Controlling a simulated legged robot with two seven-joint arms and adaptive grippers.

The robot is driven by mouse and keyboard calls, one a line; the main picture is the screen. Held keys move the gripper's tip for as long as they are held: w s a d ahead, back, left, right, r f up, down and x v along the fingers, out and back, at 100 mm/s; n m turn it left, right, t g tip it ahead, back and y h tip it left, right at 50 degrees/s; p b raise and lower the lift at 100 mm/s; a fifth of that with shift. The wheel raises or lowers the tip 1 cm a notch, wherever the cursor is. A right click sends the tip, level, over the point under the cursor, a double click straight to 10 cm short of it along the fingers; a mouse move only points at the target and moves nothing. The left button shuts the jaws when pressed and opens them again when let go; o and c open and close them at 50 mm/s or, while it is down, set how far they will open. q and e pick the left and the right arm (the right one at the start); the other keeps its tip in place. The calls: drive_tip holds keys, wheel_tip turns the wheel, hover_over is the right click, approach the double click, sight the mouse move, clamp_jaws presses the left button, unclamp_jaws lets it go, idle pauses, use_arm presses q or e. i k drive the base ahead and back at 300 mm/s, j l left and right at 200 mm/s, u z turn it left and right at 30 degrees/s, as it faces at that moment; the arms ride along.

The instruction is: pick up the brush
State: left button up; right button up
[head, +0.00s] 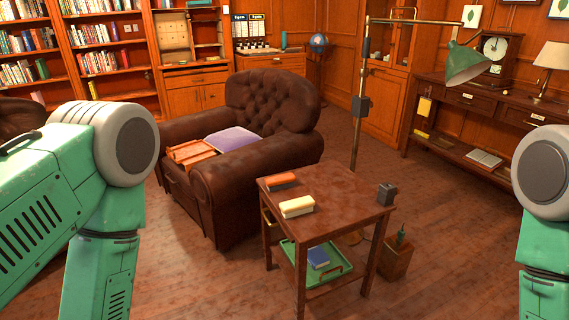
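No brush can be made out with certainty. Two small blocky items lie on the small wooden side table (335,194). One is an orange-brown block (282,181) near the table's back left. The other is a cream block (297,207) near its left front edge. Either could be the brush; they are too small to tell. My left arm comes in at the left and my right arm at the right edge. Both grippers are out of view, below the picture.
A dark grey item (386,194) stands on the table's right corner. A green tray (288,252) with a blue book (318,257) is on the lower shelf. A leather armchair (262,125) stands behind left, a lamp (465,64) behind right. Floor in front is clear.

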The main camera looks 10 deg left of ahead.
sight(279, 183)
drive_tip(key=i+j, duration=0.15)
drive_tip(key=i, duration=0.4)
drive_tip(key=i+j+u, duration=0.15)
drive_tip(key=i, duration=0.4)
drive_tip(key=i+j+z, duration=0.15)
drive_tip(key=z, duration=0.25)
drive_tip(key=i+j+z, duration=0.15)
drive_tip(key=j+z, duration=0.6)
drive_tip(key=i+j+z, duration=0.15)
drive_tip(key=z, duration=0.2)
drive_tip(key=k+j+z, duration=0.1)
drive_tip(key=j+z, duration=0.3)
drive_tip(key=j, duration=0.25)
